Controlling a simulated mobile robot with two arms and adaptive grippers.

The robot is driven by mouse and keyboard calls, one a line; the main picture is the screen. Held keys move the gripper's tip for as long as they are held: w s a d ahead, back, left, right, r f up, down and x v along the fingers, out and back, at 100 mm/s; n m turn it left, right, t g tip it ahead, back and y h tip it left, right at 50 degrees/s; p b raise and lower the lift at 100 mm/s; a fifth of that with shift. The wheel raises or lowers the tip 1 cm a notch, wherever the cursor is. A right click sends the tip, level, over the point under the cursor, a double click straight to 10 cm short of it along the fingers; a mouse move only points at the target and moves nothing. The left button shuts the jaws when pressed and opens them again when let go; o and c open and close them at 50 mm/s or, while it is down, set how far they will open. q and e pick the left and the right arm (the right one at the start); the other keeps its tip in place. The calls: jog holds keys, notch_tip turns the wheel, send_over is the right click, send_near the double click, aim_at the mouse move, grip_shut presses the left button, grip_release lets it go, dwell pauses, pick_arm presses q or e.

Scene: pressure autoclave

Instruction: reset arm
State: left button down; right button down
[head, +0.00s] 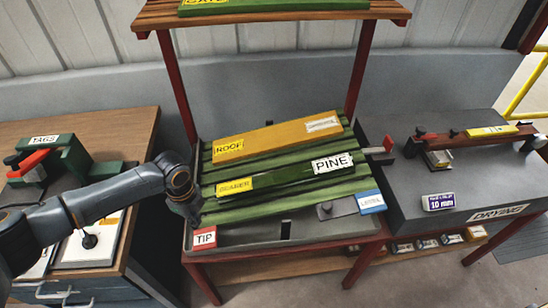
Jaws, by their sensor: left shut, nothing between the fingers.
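My left arm comes in from the left over the wooden desk. Its gripper (190,213) points down at the left edge of the grey tray bench (260,234), just above the red-bordered TIP label (204,238). The gripper is shut and empty. Its fingertips are small and dark here, and I cannot tell whether they touch the bench edge. My right gripper is not in view.
Green slats (290,202) carry a yellow ROOF board (275,138) and a green PINE board (284,176). A red-framed shelf (270,14) rises behind. The wooden desk (125,122) holds a green TAGS device (55,160). The DRYING bench (455,190) stands right.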

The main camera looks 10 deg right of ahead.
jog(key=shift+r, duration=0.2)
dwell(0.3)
